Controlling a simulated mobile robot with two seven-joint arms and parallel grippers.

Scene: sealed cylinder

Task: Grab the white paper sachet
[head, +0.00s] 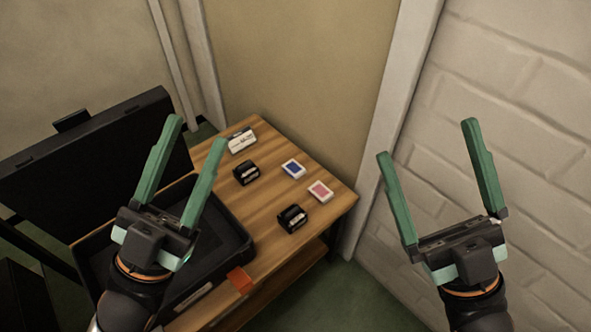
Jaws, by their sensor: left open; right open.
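A small white packet with dark print (241,140), which looks like the white paper sachet, lies at the far end of the wooden table. My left gripper (196,131) is open and empty. It shows in front of the black case, with its fingertips to the left of the packet in the picture and apart from it. My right gripper (426,138) is open and empty, off to the right of the table in front of the white brick wall. The packet is in plain view.
On the table (275,200) are two black items (246,173) (292,218), a white-and-blue box (293,169) and a white-and-pink box (320,191). An open black case (95,160) takes up the left side. An orange piece (240,280) is at its front corner. Walls (300,70) close in behind.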

